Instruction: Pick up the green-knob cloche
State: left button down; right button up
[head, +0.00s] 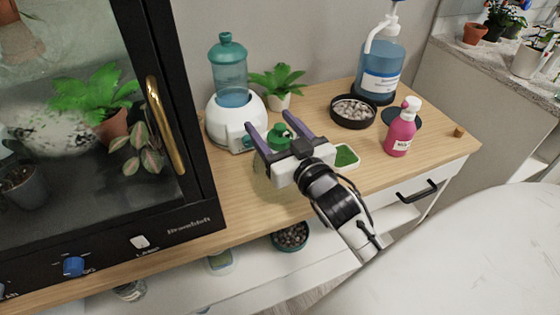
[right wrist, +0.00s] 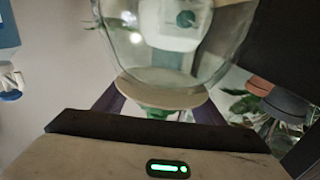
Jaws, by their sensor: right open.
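The cloche's green knob (head: 279,136) shows in the head view between the purple fingers of my right gripper (head: 268,120). Its clear glass is hard to make out there against the wood, partly behind the gripper. In the right wrist view the clear glass dome (right wrist: 180,60) fills the upper middle, with a pale disc and a bit of green below it. My right gripper is open, its fingers on either side of the knob; I cannot tell whether they touch it. My left gripper is not in view.
A white dispenser with a teal bottle (head: 229,75) and a potted plant (head: 280,82) stand behind. A pebble dish (head: 353,110), pink bottle (head: 402,130) and small green tray (head: 346,156) lie to the right. A black glass cabinet (head: 180,190) stands left.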

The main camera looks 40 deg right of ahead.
jog(key=shift+w, duration=0.1)
grip_shut()
jog(key=shift+r, duration=0.25)
